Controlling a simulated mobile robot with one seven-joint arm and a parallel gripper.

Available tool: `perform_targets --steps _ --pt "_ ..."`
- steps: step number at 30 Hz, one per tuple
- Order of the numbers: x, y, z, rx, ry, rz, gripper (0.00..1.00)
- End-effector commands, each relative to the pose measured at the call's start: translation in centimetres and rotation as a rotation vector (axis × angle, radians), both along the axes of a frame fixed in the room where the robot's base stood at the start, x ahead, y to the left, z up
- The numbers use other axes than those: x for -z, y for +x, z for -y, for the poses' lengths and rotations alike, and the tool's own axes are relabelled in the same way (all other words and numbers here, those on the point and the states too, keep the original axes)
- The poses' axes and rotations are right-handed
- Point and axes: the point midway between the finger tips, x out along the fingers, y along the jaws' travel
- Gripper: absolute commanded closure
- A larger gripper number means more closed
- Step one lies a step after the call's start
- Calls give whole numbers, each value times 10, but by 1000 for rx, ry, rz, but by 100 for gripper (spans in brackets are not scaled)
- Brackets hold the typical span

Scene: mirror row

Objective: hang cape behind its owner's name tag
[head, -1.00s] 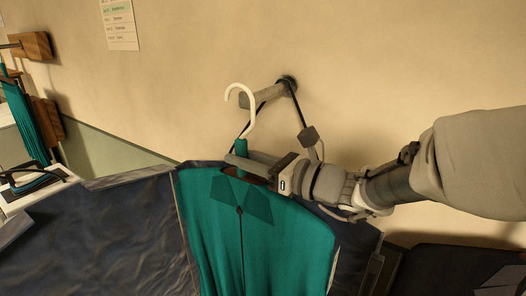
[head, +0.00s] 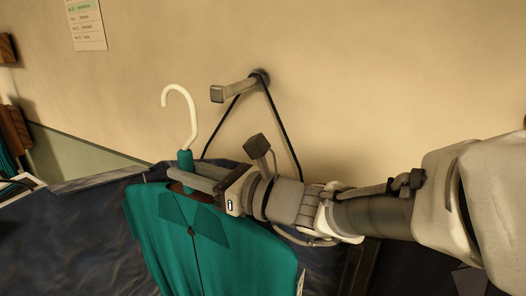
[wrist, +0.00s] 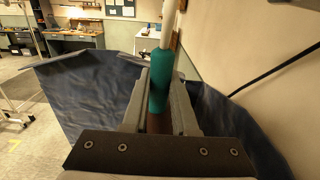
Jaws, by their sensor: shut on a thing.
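A teal cape (head: 215,245) hangs on a hanger with a white hook (head: 183,110). My gripper (head: 190,178) is shut on the hanger's teal neck, just below the hook. The neck also shows between the fingers in the wrist view (wrist: 160,80). A grey wall peg (head: 238,89) with a dark cord looped over it is to the right of the hook and a little higher than its middle. The hook is apart from the peg in the picture. No name tag can be read here; the cord's lower end is hidden behind my arm.
A dark blue sheet-like surface (head: 75,235) spreads below and left of the cape. A paper list (head: 86,24) is on the wall at upper left. Wooden blocks (head: 14,130) are at the left edge. The wrist view shows a workbench (wrist: 70,40) far off.

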Motion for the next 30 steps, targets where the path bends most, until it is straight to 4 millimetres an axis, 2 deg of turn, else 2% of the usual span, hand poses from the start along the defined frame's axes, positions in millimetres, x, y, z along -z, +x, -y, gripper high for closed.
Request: perform_targets --steps 18,30 --pt "-2 -44 -18 -1 3 3 100" --pt "-2 -55 -23 -1 2 3 100"
